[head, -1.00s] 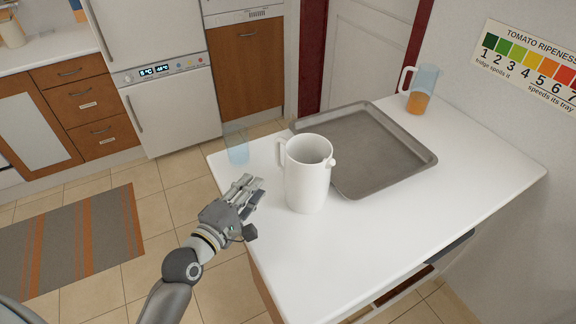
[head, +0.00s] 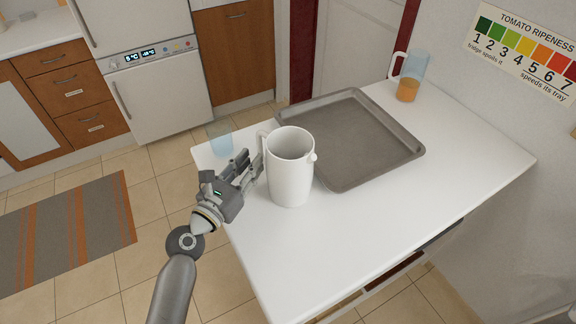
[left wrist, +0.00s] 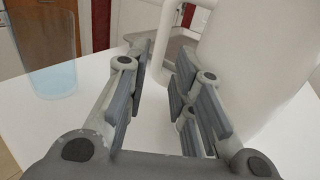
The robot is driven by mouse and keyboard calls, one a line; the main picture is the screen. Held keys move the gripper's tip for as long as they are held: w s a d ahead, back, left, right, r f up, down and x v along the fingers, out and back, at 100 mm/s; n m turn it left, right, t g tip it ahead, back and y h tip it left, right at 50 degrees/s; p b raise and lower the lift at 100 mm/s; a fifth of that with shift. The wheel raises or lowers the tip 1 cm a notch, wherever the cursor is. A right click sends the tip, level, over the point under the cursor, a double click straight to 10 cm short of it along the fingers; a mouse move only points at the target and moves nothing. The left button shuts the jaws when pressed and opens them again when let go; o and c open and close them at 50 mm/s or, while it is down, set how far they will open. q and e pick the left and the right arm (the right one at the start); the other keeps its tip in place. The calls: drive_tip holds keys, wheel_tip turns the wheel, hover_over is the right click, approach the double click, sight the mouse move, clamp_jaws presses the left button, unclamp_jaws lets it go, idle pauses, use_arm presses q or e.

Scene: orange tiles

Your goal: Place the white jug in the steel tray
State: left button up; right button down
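The white jug (head: 290,172) stands upright on the white table, in front of the steel tray's left part. Its handle is on the left side. The steel tray (head: 372,140) lies flat and empty behind it. My left gripper (head: 248,168) is open beside the jug, just left of it, with its fingers near the handle. In the left wrist view the open fingers (left wrist: 160,85) point toward the jug's handle (left wrist: 165,45), with the jug's body (left wrist: 255,50) at right. Nothing is between the fingers. My right gripper is not in view.
A clear blue glass (head: 219,138) stands at the table's left edge, close behind my left gripper. A jug with orange liquid (head: 408,88) stands at the back right, beside the tray. The table front (head: 350,235) is clear.

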sight(260, 150)
use_arm(q)
drive_tip(key=x, duration=0.5)
drive_tip(key=shift+w+p, duration=0.35)
drive_tip(key=shift+p, duration=0.05)
drive_tip(key=shift+s, duration=0.1)
clamp_jaws()
